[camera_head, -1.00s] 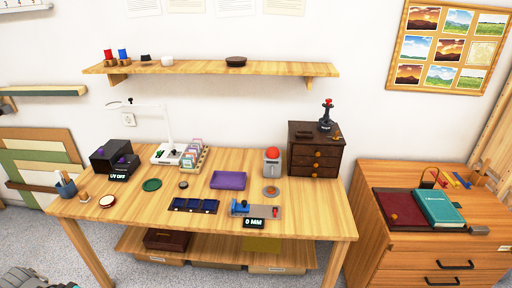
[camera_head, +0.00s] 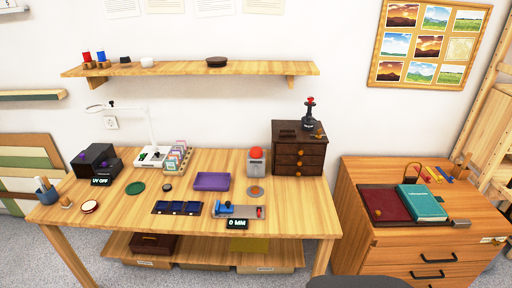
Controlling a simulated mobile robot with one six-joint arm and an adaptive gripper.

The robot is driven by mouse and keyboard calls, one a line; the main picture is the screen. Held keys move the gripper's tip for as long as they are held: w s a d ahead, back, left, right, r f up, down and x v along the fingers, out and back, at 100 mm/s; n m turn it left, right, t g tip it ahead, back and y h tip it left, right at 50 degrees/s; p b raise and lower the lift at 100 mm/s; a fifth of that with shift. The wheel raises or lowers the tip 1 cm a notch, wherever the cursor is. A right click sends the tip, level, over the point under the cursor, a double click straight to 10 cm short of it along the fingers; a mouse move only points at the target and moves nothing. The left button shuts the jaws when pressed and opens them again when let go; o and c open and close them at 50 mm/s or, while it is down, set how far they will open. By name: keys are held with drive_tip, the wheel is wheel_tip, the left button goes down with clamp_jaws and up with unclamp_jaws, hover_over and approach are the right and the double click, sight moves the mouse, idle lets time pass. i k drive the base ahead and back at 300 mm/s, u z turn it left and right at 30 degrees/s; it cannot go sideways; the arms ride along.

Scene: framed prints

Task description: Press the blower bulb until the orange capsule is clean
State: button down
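A grey block with a red-orange ball on top (camera_head: 256,155) stands at the back of the wooden table, left of a dark chest; the ball looks like the blower bulb. Just in front of it lies a small round grey dish with an orange-brown centre (camera_head: 255,191), which may hold the orange capsule; it is too small to tell how clean it is. Nothing touches the bulb. My gripper is not in view.
The wooden table (camera_head: 110,216) also holds a purple tray (camera_head: 211,181), dark blue panels (camera_head: 177,208), a blue gauge reading 0 MM (camera_head: 238,212) and a lamp (camera_head: 150,153). A drawer cabinet (camera_head: 420,254) stands right. Grey floor (camera_head: 60,265) shows in front.

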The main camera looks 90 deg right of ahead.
sight(256, 152)
drive_tip(key=z, duration=0.1)
drive_tip(key=k, duration=1.6)
drive_tip(key=z, duration=1.35)
drive_tip(key=i, duration=0.95)
drive_tip(key=u, duration=0.1)
